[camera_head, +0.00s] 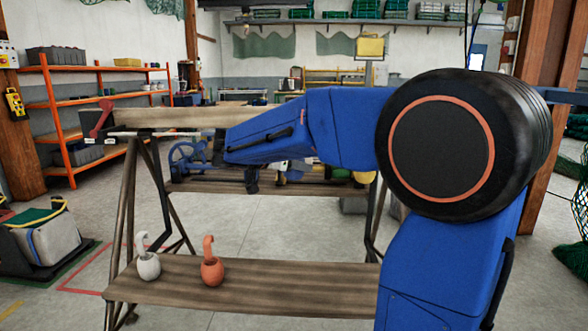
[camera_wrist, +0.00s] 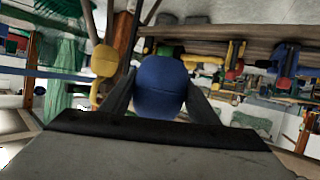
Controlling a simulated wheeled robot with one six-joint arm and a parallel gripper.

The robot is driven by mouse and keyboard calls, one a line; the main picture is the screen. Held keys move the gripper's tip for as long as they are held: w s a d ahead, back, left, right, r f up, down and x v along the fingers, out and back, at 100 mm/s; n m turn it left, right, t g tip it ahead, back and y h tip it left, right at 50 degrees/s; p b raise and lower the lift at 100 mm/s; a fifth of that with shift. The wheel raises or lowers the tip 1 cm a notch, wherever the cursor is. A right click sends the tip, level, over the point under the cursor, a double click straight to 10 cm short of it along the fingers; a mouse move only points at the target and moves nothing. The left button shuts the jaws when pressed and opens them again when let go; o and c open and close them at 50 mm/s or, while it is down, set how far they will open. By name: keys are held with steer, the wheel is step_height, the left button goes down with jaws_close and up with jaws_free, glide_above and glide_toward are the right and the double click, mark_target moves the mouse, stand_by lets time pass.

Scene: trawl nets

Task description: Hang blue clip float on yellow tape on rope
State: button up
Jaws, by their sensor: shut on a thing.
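My gripper (camera_wrist: 160,82) is shut on the blue clip float (camera_wrist: 160,90), with one dark finger on each side of its round body. The float's clip is not clearly seen. A yellow float (camera_wrist: 104,62) with a loop below it shows just left of the gripper in the wrist view, apart from the blue float. I cannot make out yellow tape.
A white float (camera_head: 148,266) and an orange-red float (camera_head: 212,270) stand on the low wooden shelf (camera_head: 300,284) of a metal-legged stand. A wooden beam (camera_head: 170,117) tops the stand. Orange shelving (camera_head: 58,120) stands at the left.

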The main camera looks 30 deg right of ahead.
steer(key=w+d+f, duration=0.2)
steer(key=w+d, duration=0.2)
steer(key=w, duration=0.1)
steer(key=shift+w+f, duration=0.35)
steer(key=shift+w, duration=0.05)
stand_by(0.8)
steer(key=o, duration=1.2)
steer(key=v, duration=1.7)
steer(key=shift+a, duration=0.2)
